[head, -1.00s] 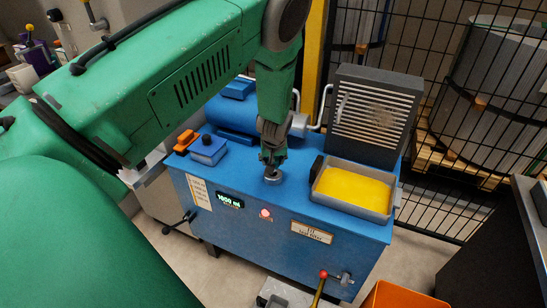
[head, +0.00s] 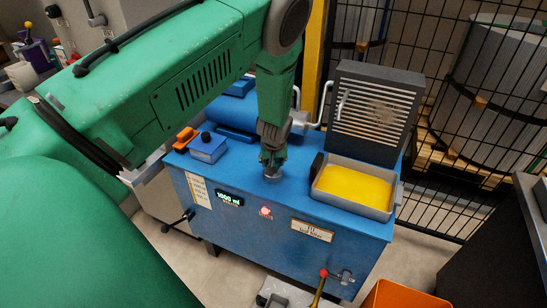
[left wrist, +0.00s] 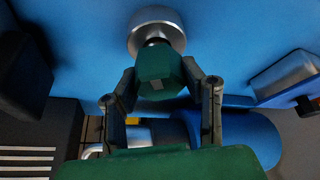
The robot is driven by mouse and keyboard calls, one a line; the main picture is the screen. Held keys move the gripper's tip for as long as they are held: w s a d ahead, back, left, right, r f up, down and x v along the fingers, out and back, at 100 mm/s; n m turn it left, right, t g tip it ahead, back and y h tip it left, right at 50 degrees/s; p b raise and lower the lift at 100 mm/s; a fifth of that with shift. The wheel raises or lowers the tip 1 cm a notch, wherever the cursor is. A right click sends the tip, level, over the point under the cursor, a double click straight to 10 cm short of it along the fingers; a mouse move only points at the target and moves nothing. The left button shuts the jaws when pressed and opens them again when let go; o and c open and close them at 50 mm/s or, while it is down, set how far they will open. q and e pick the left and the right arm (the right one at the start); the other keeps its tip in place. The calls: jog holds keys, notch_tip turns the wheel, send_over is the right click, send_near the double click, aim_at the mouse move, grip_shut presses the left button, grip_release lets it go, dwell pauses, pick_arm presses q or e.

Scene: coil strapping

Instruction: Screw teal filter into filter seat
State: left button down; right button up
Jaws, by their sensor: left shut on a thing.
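The teal filter (left wrist: 158,72) shows in the left wrist view as a dark green-teal faceted body between the two fingers of my left gripper (left wrist: 160,82). The round silver filter seat (left wrist: 157,28) is just beyond the filter, on the blue top. A dark narrow neck lies between them, and I cannot tell how deeply the filter sits. In the head view my left gripper (head: 272,160) points down at the metal seat (head: 272,177) on the blue machine (head: 275,210). The gripper mostly hides the filter there. My right gripper is not in view.
A grey tray with yellow contents (head: 352,188) stands right of the gripper, before a slatted dark panel (head: 372,118). A red-knobbed lever (head: 323,273) is at the front.

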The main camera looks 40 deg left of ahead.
pick_arm(q)
jog(key=shift+f+b, duration=0.35)
jog(key=shift+f, duration=0.2)
jog(key=c, duration=0.9)
grip_release()
jog(key=v, duration=1.2)
jog(key=shift+f, duration=0.15)
